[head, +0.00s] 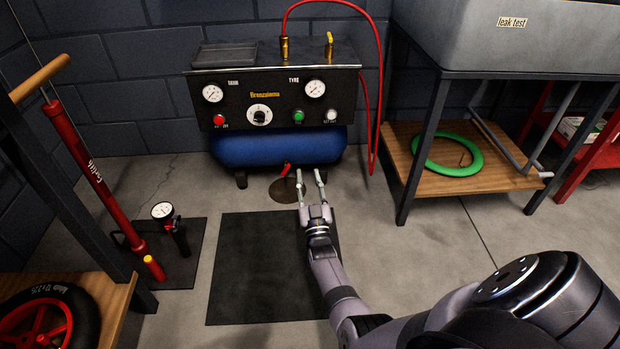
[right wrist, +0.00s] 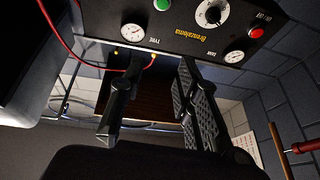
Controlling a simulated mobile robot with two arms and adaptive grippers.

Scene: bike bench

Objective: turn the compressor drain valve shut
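The compressor (head: 275,100) stands against the back wall, with a blue tank (head: 280,147) under its black panel. The drain valve (head: 286,170) shows in the head view as a small red handle below the tank, above a dark round patch on the floor. My right gripper (head: 310,178) is open and empty, its fingers reaching up just right of the red handle, apart from it as far as I can tell. In the right wrist view its two fingers (right wrist: 156,85) are spread, with the panel beyond. The valve is not visible there. My left gripper is not in view.
A black mat (head: 262,270) lies on the floor before the compressor. A red floor pump (head: 90,165) stands at left. A red hose (head: 375,90) hangs right of the compressor. A bench with a wooden shelf (head: 400,165) and green ring (head: 430,168) stands at right.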

